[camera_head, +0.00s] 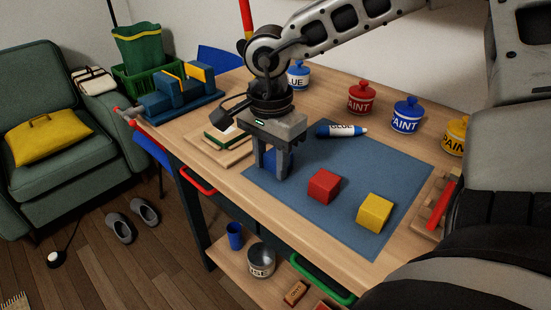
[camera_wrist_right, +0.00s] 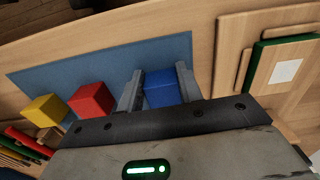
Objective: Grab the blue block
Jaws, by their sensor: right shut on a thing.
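The blue block (camera_wrist_right: 161,88) sits between the two fingers of my right gripper (camera_wrist_right: 160,88) in the right wrist view. In the head view the right gripper (camera_head: 273,165) points down at the left part of the blue mat (camera_head: 345,170), and the blue block (camera_head: 283,160) is partly hidden by the fingers. The right gripper is shut on it. The block is at or close to the mat; I cannot tell whether it touches it. My left gripper is not in view.
A red block (camera_head: 323,186) and a yellow block (camera_head: 375,213) sit on the mat. A glue bottle (camera_head: 341,130) lies at its far edge. Paint pots, including a red one (camera_head: 361,97), stand behind. Wooden boards (camera_head: 218,145) lie left of the gripper.

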